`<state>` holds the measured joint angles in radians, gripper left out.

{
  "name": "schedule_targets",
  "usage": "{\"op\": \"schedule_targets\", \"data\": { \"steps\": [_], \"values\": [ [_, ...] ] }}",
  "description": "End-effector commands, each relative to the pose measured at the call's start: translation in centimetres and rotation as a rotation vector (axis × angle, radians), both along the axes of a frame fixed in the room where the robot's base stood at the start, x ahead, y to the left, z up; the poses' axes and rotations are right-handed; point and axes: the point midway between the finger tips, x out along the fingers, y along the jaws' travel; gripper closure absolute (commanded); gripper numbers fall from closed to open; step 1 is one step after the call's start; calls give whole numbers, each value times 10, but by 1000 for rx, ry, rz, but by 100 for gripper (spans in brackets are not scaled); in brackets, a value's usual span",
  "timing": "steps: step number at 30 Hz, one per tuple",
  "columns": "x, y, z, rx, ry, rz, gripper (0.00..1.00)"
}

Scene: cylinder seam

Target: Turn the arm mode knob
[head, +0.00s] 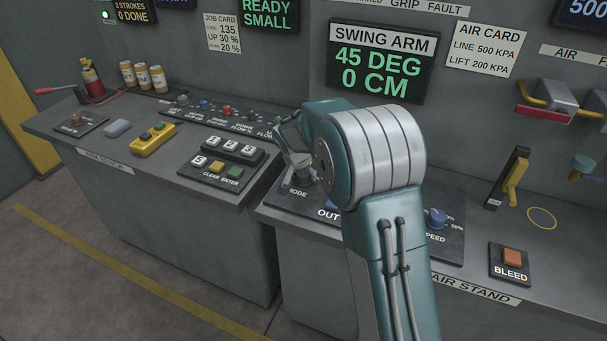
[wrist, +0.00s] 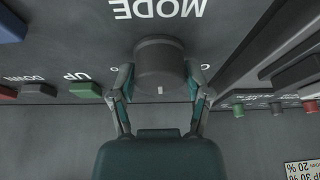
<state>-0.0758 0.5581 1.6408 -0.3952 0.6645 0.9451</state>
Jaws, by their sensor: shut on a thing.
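The arm mode knob (wrist: 160,62) is a dark grey round knob with a small white mark, in the middle of the wrist view. The word MODE is printed beside it on the panel, upside down in that view. My gripper (wrist: 160,85) has one finger on each side of the knob and is shut on it. In the head view my gripper (head: 298,165) reaches down to the panel just above the MODE label, and it largely hides the knob. The swing arm display (head: 376,68) on the wall reads 45 DEG and 0 CM.
A blue knob (head: 436,218) and an orange BLEED button (head: 512,258) are to the right. A keypad (head: 222,152) stands on the left console.

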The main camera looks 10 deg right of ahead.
Motion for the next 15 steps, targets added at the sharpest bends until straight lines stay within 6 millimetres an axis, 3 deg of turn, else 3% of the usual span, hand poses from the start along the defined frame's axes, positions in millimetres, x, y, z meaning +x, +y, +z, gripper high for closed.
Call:
{"op": "schedule_targets", "data": {
  "steps": [15],
  "values": [
    [-3, 1, -6, 1, 14, -39, 85]
  ]
}}
